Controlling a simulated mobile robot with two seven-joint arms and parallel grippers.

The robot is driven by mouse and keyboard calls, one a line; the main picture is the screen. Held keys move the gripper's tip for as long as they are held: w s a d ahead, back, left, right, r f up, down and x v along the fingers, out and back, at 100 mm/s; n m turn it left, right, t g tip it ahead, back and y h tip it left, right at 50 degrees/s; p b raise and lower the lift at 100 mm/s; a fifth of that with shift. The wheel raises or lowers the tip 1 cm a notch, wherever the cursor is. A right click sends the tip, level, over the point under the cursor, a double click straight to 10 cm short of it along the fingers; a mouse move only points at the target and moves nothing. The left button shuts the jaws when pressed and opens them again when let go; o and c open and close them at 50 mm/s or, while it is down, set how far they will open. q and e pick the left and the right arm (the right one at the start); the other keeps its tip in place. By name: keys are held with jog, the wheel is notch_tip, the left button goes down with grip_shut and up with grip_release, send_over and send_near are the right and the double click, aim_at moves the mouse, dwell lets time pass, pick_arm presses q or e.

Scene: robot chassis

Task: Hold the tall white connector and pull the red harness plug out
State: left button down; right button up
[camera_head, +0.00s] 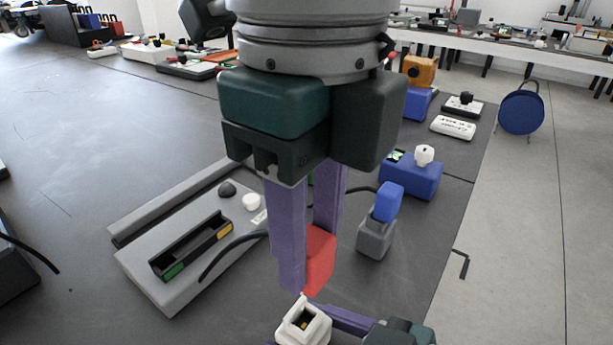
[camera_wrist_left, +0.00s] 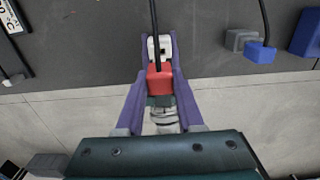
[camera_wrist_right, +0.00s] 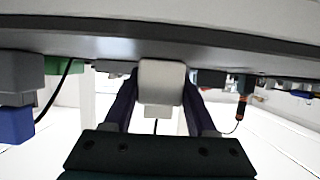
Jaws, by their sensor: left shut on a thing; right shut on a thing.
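The red harness plug (camera_head: 318,262) is between the purple fingers of my left gripper (camera_head: 310,275), which is shut on it; its black cable runs off to the left. The plug also shows in the left wrist view (camera_wrist_left: 159,78). The white connector (camera_head: 303,322) is at the bottom of the head view, its open top socket visible, dark with a little yellow inside. The red plug is just above and behind it, apart from the socket as seen here. My right gripper (camera_wrist_right: 157,90) is shut on the white connector (camera_wrist_right: 162,80), from the right in the head view.
A grey fixture with a black slotted tray (camera_head: 190,245) lies on the dark table to the left. A grey block with a blue plug (camera_head: 386,205) and a blue box with a white knob (camera_head: 410,178) stand to the right. The table's right edge is close beyond them.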

aim_at(310, 240)
pick_arm(q)
jog(key=shift+r, duration=1.75)
pick_arm(e)
jog(key=o, duration=1.5)
jog(key=shift+c, duration=0.2)
